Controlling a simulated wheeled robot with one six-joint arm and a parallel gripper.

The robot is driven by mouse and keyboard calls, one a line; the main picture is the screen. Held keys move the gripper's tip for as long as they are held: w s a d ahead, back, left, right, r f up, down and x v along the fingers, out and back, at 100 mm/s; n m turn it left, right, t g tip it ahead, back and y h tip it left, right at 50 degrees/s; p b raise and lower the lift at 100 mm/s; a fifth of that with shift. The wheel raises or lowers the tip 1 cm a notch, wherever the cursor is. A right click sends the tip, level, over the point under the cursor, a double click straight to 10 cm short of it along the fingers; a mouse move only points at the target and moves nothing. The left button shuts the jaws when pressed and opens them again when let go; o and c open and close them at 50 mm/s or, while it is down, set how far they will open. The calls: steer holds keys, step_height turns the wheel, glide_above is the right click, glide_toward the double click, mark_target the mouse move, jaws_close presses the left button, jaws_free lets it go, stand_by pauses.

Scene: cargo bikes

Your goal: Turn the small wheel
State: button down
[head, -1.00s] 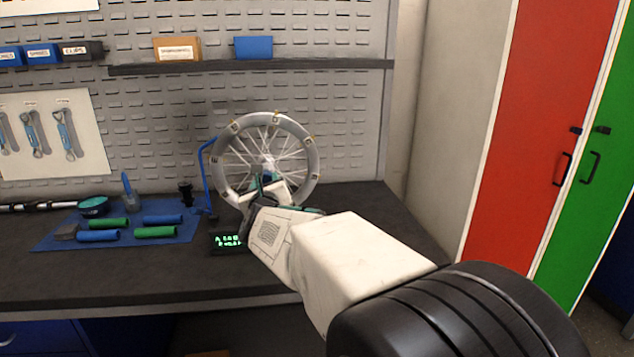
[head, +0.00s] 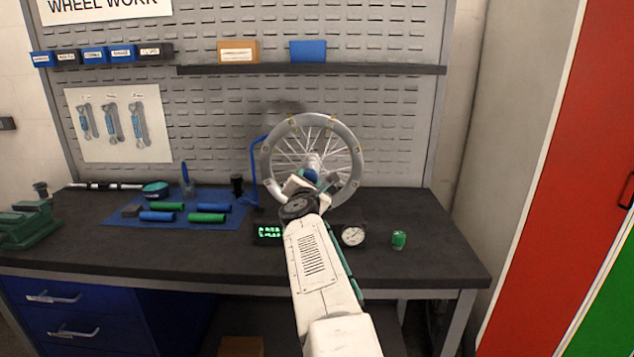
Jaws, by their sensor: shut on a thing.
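The small wheel (head: 350,139) stands upright at the back of the workbench, with a silver rim, thin spokes and several small marks around the rim. A blue curved bracket (head: 252,165) stands at its left side. My gripper (head: 312,180) reaches in from the front at the wheel's lower middle, just below the hub. It is shut on the wheel; the fingertips are partly hidden by my own wrist, so the exact spot of contact is unclear. My arm covers part of the lower rim.
A blue mat (head: 128,213) with grips lies left, a green vise (head: 30,226) farther left. The bench's front right is clear.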

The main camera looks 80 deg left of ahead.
steer(key=m, duration=0.4)
stand_by(0.8)
steer(key=c, duration=0.8)
jaws_free()
steer(key=shift+a, duration=0.1)
